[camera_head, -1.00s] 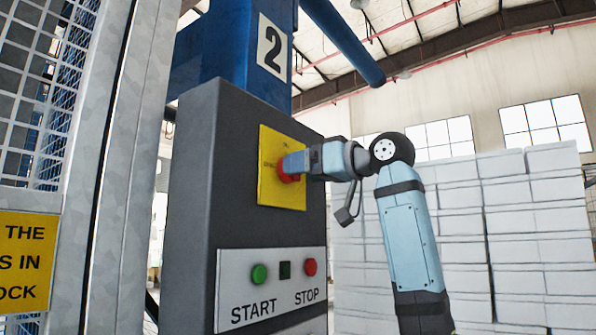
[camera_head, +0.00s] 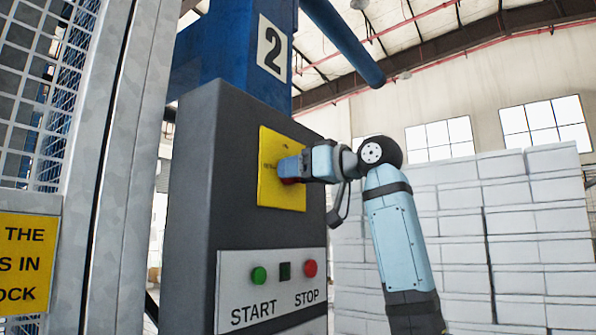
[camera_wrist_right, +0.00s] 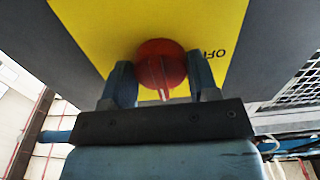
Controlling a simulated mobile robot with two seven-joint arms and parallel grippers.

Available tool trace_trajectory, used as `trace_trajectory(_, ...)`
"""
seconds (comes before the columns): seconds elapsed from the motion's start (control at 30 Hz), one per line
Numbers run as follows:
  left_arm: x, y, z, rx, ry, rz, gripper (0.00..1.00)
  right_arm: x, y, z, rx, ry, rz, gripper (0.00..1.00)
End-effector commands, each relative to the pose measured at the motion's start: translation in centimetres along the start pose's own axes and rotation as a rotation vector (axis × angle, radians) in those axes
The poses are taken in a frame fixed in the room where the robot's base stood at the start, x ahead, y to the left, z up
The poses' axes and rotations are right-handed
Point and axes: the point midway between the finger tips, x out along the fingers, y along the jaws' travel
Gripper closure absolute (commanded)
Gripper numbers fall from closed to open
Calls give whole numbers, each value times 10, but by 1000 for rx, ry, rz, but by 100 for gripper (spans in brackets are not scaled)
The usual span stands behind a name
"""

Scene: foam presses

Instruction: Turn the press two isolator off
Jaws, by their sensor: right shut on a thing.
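The press two isolator is a red round knob (camera_wrist_right: 161,64) on a yellow plate (camera_head: 283,198) on the dark grey control cabinet (camera_head: 200,190). A number 2 sign (camera_head: 271,47) is on the blue column above. My right gripper (camera_head: 286,168) is at the knob and hides most of it in the head view. In the right wrist view the gripper's two fingers (camera_wrist_right: 155,86) stand on either side of the knob, shut on it. The word OFF (camera_wrist_right: 214,53) shows on the plate, to the right of the knob in that view. My left gripper is out of view.
Below the plate a white panel (camera_head: 270,295) has a green START button (camera_head: 259,275) and a red STOP button (camera_head: 311,268). A mesh guard (camera_head: 35,100) with a yellow sign (camera_head: 25,262) stands at the left. White stacked blocks (camera_head: 480,230) stand behind at the right.

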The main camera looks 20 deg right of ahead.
Motion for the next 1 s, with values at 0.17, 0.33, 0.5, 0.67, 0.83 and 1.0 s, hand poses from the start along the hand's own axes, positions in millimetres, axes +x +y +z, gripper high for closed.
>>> trace_trajectory(0.17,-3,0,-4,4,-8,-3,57,0,1,-2,-65,-2,2,69)
trace_trajectory(0.33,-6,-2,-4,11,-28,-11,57,0,2,-3,-178,-4,2,69)
trace_trajectory(0.5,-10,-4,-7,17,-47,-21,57,0,2,-4,-332,-5,2,69)
trace_trajectory(0.67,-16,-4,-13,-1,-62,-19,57,0,2,-4,-485,-5,0,69)
trace_trajectory(0.83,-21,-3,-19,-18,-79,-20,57,0,2,-5,-647,-5,0,69)
trace_trajectory(1.0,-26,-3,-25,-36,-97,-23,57,0,2,-6,-809,-5,-1,69)
